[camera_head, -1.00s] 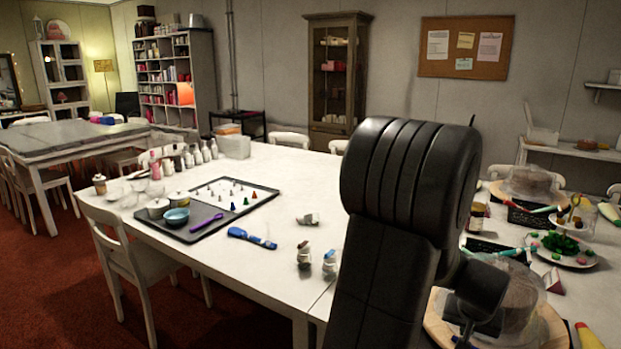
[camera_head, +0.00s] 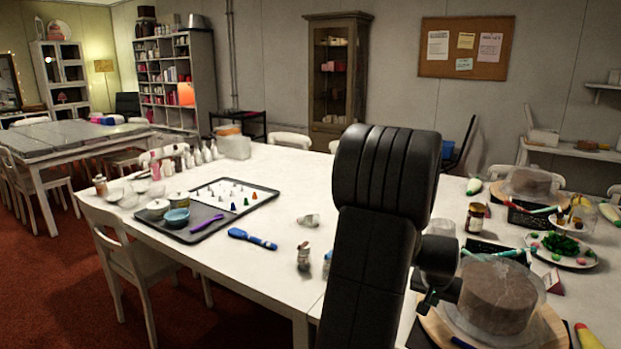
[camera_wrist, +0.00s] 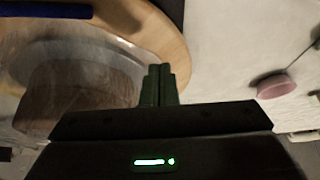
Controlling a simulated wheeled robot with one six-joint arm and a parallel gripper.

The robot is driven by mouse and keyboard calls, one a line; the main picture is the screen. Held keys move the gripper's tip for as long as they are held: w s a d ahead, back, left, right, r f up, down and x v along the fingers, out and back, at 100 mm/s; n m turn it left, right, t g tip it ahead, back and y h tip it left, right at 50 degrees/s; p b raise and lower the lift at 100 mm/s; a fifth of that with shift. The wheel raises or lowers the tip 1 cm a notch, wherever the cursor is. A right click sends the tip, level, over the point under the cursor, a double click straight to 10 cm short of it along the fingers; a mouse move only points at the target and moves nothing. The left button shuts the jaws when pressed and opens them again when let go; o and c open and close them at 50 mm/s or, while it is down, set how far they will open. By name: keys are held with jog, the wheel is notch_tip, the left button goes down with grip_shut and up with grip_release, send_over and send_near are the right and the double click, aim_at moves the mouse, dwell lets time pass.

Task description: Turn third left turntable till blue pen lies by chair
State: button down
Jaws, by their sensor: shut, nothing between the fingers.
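A turntable's wooden rim (camera_wrist: 172,38) and blurred cake (camera_wrist: 75,95) fill the left of the wrist view. A dark blue bar, perhaps the blue pen (camera_wrist: 45,11), crosses that view's top left corner. My gripper (camera_wrist: 160,72) is shut and empty, its fingertips beside the rim; contact cannot be told. A white chair (camera_head: 525,174) stands behind the table at the right.
Another cake (camera_head: 530,182) stands farther back. A baking tray (camera_head: 255,205) and blue-handled tool (camera_head: 252,238) lie left of my arm. A pink dish (camera_wrist: 275,86) shows right of my fingers.

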aim_at(436, 325)
jog(key=shift+f+b, duration=1.8)
jog(key=shift+f, duration=0.45)
jog(key=shift+s+d+r, duration=0.1)
jog(key=shift+s, duration=0.6)
jog(key=shift+s, duration=0.15)
jog(key=shift+s+d, duration=0.15)
jog(key=shift+s, duration=0.4)
jog(key=shift+r+p, duration=0.85)
jog(key=shift+r, duration=0.55)
jog(key=shift+r, duration=0.1)
